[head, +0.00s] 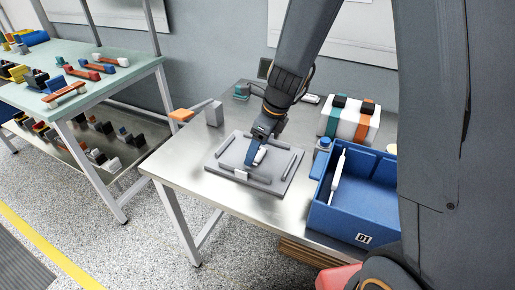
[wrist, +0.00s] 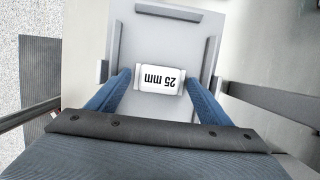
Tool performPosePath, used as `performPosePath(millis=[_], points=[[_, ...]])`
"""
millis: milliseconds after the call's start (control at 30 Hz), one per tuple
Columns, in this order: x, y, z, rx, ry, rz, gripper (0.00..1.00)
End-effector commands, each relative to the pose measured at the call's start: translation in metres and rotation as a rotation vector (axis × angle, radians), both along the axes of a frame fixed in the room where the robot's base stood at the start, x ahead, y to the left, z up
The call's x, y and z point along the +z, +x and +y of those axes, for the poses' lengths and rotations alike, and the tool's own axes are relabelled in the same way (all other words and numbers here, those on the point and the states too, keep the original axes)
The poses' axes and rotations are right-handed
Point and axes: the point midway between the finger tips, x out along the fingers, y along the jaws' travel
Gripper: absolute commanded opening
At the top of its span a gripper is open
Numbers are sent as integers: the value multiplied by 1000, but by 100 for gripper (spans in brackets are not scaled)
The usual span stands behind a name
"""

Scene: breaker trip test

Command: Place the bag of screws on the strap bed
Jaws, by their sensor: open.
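The bag of screws (wrist: 160,79) is a small white packet marked "25 mm", upside down in the wrist view. It shows as a small white patch in the head view (head: 261,155). It appears to lie on the strap bed (head: 229,160), a grey plate with raised bars along its edges, on the metal table. The bed also shows in the wrist view (wrist: 160,38). My gripper (head: 257,160) is low over the bed and open, its blue fingers on either side of the bag in the wrist view (wrist: 158,76). I cannot tell whether they touch it.
A grey block (head: 214,113) and an orange piece (head: 181,115) sit at the table's left edge.

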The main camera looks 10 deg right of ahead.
Motion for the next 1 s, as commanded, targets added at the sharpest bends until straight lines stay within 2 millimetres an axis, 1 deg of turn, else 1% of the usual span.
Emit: performPosePath(millis=[300,500,600,700,1000], points=[[61,-9,-16,-2,0,-5,73],[92,-15,-24,-1,0,-4,73],[102,-17,-26,-3,1,-2,73],[107,-18,-28,-2,-1,-1,73],[108,-18,-28,-1,0,-1,73]])
